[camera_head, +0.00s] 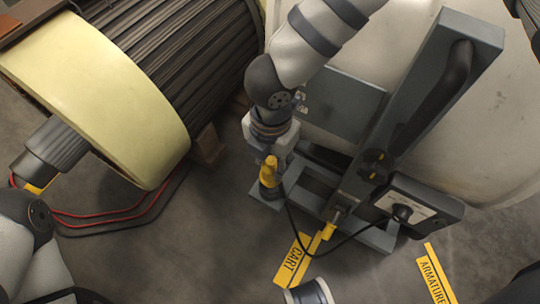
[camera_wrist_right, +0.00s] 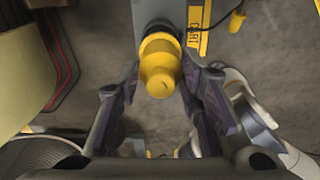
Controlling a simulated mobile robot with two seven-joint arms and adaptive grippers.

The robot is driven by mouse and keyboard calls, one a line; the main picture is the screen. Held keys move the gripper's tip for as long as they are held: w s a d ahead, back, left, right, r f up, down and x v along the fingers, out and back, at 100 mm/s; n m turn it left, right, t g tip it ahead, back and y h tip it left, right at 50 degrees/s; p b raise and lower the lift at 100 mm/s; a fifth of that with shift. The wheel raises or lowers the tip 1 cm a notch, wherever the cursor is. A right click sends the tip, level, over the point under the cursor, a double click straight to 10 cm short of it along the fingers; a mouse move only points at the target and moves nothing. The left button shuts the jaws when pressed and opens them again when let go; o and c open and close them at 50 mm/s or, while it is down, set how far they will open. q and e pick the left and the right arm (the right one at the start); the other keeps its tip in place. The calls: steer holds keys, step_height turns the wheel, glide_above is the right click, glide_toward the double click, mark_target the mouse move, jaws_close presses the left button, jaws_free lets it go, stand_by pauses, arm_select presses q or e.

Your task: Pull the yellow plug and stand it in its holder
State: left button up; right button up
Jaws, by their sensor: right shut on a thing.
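The yellow plug (camera_head: 269,168) is in the middle of the head view, its yellow end up and a dark collar just below it. A black cable runs from beside it in a loop towards the grey box at the right. My right gripper (camera_head: 270,153) comes down from above and is shut on the plug. In the right wrist view the yellow plug (camera_wrist_right: 160,68) sits between the two fingers of the gripper (camera_wrist_right: 160,90). I cannot tell whether the dark collar belongs to the plug or to a holder beneath it.
A grey cart frame (camera_head: 375,235) with a tall post stands right of the plug. A box with a dial (camera_head: 418,210) is on it. Yellow labels CART (camera_head: 293,262) and ARMATURE (camera_head: 435,275) lie on the floor. A large ribbed rotor (camera_head: 180,60) fills the upper left.

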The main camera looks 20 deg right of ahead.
steer(key=shift+f, duration=0.1)
steer(key=shift+f, duration=0.15)
steer(key=shift+f, duration=0.35)
stand_by(0.6)
steer(key=shift+f, duration=0.55)
steer(key=shift+f, duration=0.15)
